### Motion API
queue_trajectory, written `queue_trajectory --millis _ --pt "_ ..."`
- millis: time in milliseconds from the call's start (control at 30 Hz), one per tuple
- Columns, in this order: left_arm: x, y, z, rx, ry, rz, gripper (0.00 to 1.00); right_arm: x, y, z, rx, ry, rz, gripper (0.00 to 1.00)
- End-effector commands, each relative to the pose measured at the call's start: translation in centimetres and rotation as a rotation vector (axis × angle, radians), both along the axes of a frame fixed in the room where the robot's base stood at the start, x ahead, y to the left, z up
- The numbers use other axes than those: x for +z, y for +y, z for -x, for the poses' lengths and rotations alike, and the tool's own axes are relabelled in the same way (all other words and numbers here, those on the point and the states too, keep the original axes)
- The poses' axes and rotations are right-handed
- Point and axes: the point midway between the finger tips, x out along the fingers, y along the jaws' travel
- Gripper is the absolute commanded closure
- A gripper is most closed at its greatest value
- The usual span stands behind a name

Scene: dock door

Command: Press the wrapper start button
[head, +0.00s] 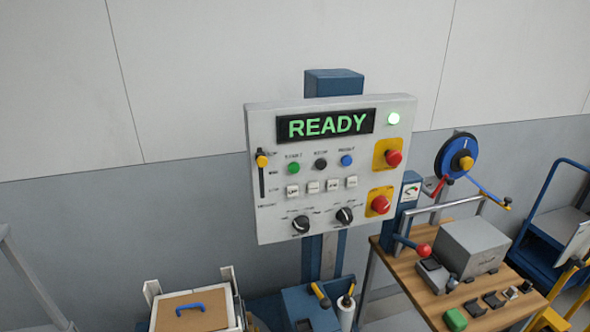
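The wrapper control panel (263,216) is a light grey box on a blue post in the middle of the head view. Its display (325,124) reads READY in green letters. The green start button (294,168) sits below the display on the left, under a small label that seems to read START. A black button (321,164) and a blue button (347,160) are in the same row to its right. Nothing covers the start button. Neither of my grippers shows in the head view.
A yellow slider (262,160) and black knobs (345,215) are also there. A wooden bench (405,273) with equipment stands right. The space before the panel is clear.

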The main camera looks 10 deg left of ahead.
Motion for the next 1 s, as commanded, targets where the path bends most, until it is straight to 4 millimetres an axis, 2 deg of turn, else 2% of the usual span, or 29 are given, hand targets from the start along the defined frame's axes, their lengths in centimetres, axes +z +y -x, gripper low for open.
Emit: queue_trajectory --millis 33,67,1000 --pt "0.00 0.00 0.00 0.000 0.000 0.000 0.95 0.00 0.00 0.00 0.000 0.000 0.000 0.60" --pt "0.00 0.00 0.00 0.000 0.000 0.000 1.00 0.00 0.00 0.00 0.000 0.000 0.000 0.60" --pt "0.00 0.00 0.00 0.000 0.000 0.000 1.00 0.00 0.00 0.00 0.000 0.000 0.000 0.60"
